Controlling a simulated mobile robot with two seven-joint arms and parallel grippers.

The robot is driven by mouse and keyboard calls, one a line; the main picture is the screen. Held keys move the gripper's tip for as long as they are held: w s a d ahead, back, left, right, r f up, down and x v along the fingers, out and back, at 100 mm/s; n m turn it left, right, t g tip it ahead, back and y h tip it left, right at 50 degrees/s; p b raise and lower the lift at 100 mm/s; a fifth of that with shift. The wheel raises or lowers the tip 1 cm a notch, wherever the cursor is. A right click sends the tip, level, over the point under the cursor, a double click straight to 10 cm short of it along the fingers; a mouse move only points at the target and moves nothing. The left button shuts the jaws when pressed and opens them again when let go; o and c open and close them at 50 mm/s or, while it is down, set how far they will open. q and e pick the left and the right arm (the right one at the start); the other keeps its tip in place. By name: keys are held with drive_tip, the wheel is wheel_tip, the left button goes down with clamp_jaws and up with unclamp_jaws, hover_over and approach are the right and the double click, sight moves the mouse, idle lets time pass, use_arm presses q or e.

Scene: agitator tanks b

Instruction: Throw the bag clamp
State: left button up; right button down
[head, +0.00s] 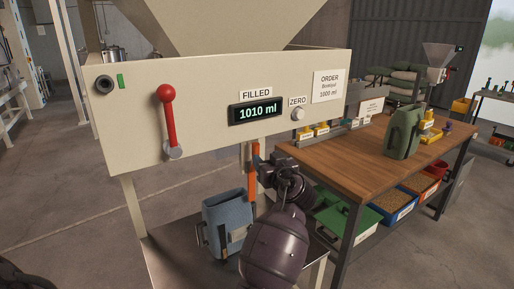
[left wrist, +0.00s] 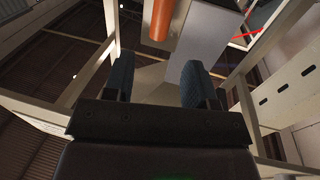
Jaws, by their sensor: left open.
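An orange handle (head: 253,175), which looks like the bag clamp's lever, hangs below the cream filler panel (head: 215,125) in the head view. My left gripper (head: 264,166) is beside it on the right, partly hidden by its own wrist. In the left wrist view, the open, empty jaws (left wrist: 160,85) point up under the filler, and an orange bar (left wrist: 162,20) shows beyond them, above the gap. I cannot tell whether a finger touches it. A blue container or bag (head: 228,218) stands below, on the filler's lower shelf. My right gripper is not in view.
The panel carries a red lever (head: 168,120) pointing up and a display (head: 256,111) reading 1010 ml. A wooden bench (head: 350,165) stands close at right, with a green can (head: 403,133) on top and coloured bins (head: 393,205) below. The floor at left is clear.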

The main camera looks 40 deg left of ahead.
sight(257, 149)
use_arm(q)
drive_tip(key=x, duration=0.9)
drive_tip(key=shift+c, duration=0.4)
clamp_jaws()
